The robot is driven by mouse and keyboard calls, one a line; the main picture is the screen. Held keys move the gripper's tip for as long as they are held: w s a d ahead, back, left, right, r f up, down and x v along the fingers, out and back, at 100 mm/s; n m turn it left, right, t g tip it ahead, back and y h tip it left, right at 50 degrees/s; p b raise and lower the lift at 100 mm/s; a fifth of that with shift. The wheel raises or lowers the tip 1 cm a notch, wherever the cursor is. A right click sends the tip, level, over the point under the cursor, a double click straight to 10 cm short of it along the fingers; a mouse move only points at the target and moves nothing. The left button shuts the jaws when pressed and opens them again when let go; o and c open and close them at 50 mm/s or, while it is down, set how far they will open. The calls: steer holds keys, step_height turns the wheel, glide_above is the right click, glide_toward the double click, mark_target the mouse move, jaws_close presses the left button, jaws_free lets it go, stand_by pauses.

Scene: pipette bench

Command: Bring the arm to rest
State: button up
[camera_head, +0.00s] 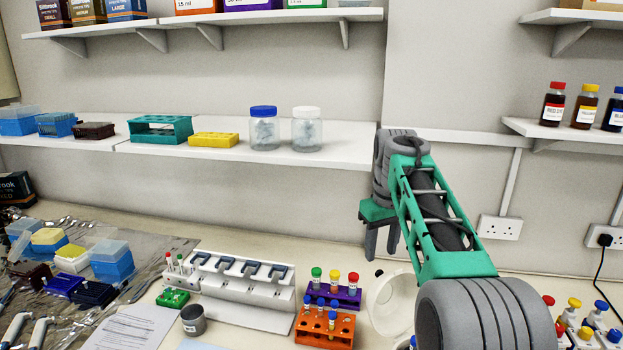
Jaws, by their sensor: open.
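My arm (435,215) reaches up from the lower right, with a teal lattice link and grey joints. My gripper (381,250) hangs below the wrist near the back wall, its dark fingers pointing down. It is open, and I see nothing between the fingers. It is above the back of the bench, behind the purple rack (347,297) and the white bowl-like vessel (392,304). My arm's elbow hides part of the bench at the lower right.
The wall shelf (340,155) ends just left of my wrist and carries two jars, a teal rack and a yellow rack. An orange tube rack (324,329) and a white pipette stand (240,290) are on the bench. Right of my arm are capped bottles and sockets (500,228).

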steer(key=s+a+f+m+t+b, duration=0.1)
steer(key=s+f+m, duration=0.1)
steer(key=s+f, duration=0.5)
steer(key=s+a+f+m+t+b, duration=0.1)
steer(key=s+f, duration=0.6)
steer(key=s, duration=1.1)
steer(key=shift+a+m+t, duration=0.4)
steer(key=shift+a+t, duration=0.05)
steer(key=shift+t, duration=0.25)
steer(key=shift+f, duration=0.15)
steer(key=shift+c, duration=0.3)
steer(key=shift+c, duration=0.3)
